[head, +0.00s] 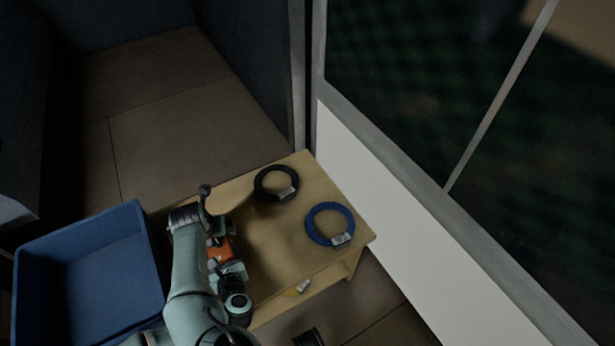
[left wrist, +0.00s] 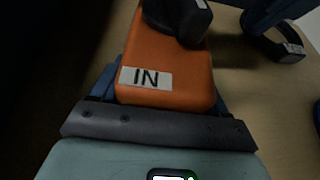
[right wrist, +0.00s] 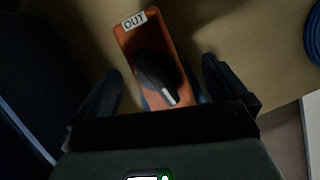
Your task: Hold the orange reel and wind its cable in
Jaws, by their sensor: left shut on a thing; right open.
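The orange reel (head: 221,252) stands on the wooden table, partly hidden by my arms in the head view. My left gripper (left wrist: 165,92) is shut on the reel's body at the end labelled IN, one finger along each side. A black knob (left wrist: 180,22) sits on top of the reel. In the right wrist view the reel (right wrist: 140,42) shows its OUT label, and the knob (right wrist: 158,78) has a white pointer line. My right gripper (right wrist: 160,88) is open, its fingers apart on either side of the knob; I cannot tell whether they touch it.
A black cable coil (head: 262,184) and a blue cable coil (head: 313,221) lie on the table (head: 285,235). A small yellow-and-white item (head: 298,289) is at its front edge. A blue crate (head: 140,222) stands left. A white wall panel (head: 375,200) borders the right.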

